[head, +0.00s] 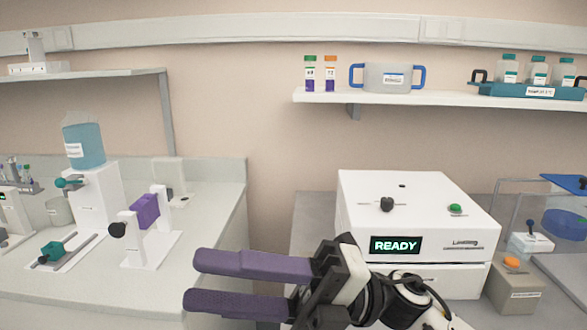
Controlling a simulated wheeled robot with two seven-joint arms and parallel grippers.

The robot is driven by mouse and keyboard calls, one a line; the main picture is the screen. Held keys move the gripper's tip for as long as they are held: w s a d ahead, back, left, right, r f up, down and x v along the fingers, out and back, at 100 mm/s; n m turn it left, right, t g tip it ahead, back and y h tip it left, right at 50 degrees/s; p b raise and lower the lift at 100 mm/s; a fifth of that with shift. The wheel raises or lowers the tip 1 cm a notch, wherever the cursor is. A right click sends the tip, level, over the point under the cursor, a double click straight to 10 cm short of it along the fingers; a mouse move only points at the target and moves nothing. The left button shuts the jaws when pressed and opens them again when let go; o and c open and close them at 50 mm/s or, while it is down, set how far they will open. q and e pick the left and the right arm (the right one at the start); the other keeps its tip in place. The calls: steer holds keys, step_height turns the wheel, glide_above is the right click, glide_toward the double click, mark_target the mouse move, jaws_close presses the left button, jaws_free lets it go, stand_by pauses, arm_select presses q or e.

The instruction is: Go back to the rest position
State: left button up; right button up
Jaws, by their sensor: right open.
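My right gripper (240,284) comes in from the lower right in the head view. Its two purple-padded fingers are parallel, point left and stand apart with nothing between them. It is in front of the white machine, over the gap by the left bench's edge. My left gripper is not in view. The white machine (365,188) shows a lit READY display (396,245), a black knob and a green button on its lid. Part of its front is hidden by my right arm.
The left bench (215,205) holds a white stand with a purple block (146,210) and a blue-topped dispenser (84,145). A wall shelf (430,98) holds two tubes (310,75), a handled container (387,77) and a bottle rack (528,91). A grey box with an orange button (514,290) stands right.

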steer(key=w+d+f+m+t+y, duration=0.1)
steer(key=w+f+m+t, duration=0.15)
steer(key=m+t, duration=0.3)
steer(key=w+d+f+m+t+y, duration=0.1)
steer(key=w+d+m+t, duration=0.1)
steer(key=w+m+t, duration=0.3)
steer(key=w+d+f+m+t+h, duration=0.1)
steer(key=d+f+m+t+h, duration=0.3)
steer(key=f+m, duration=0.3)
steer(key=w+d+f+m+t+h, duration=0.1)
steer(key=d+f+m+t+h, duration=0.3)
steer(key=f+m, duration=0.3)
steer(key=w+d+f+m+t+h, duration=0.1)
steer(key=d+f+m+t+h, duration=0.15)
steer(key=f+m+h, duration=0.4)
steer(key=s+d+f+m+g+h, duration=0.2)
steer(key=s+d+f, duration=0.1)
steer(key=s+f, duration=0.4)
steer(key=s+d+f+m+g+h, duration=0.2)
steer(key=s+f, duration=0.4)
steer(key=f, duration=0.5)
steer(key=s+d+f+m+g+h, duration=0.2)
steer(key=s+d+f, duration=0.4)
steer(key=f, duration=0.3)
steer(key=shift+s+f+m+g, duration=0.15)
steer(key=shift+s+m+g, duration=0.65)
steer(key=shift+m, duration=0.2)
